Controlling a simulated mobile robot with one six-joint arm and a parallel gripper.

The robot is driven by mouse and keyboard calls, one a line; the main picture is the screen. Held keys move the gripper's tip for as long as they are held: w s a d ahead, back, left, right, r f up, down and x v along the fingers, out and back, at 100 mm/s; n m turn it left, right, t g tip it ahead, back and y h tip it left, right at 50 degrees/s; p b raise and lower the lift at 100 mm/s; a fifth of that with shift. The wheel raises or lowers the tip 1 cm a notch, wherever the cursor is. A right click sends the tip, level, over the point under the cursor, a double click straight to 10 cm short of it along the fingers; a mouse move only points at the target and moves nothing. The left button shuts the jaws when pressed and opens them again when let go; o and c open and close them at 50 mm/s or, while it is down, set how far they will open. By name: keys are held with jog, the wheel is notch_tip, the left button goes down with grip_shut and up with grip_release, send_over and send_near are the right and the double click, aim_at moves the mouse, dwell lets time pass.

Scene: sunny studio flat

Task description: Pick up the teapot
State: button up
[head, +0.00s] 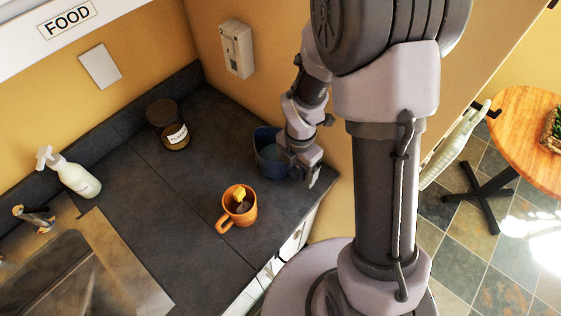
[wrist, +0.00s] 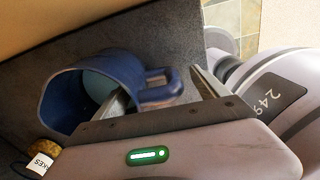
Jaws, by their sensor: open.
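A blue pot-like vessel (head: 267,150) stands on the dark counter near its right end, partly hidden by my gripper (head: 302,172). In the wrist view the blue vessel (wrist: 88,88) shows an open top, a paler inside and a loop handle (wrist: 160,92). No spout or lid shows, so I cannot tell for sure that it is the teapot. My gripper (wrist: 160,84) is open, with one finger on each side of the handle. I cannot tell whether either finger touches it.
An orange mug (head: 238,208) stands in front of the vessel, toward the counter edge. A labelled jar (head: 170,127) stands farther back, and a soap bottle (head: 73,174) is by the sink (head: 80,270). The wall is close behind the vessel.

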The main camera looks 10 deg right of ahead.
notch_tip(320, 180, down, 2)
jog(key=shift+w, duration=0.1)
jog(key=shift+r, duration=0.1)
grip_shut()
dwell(0.4)
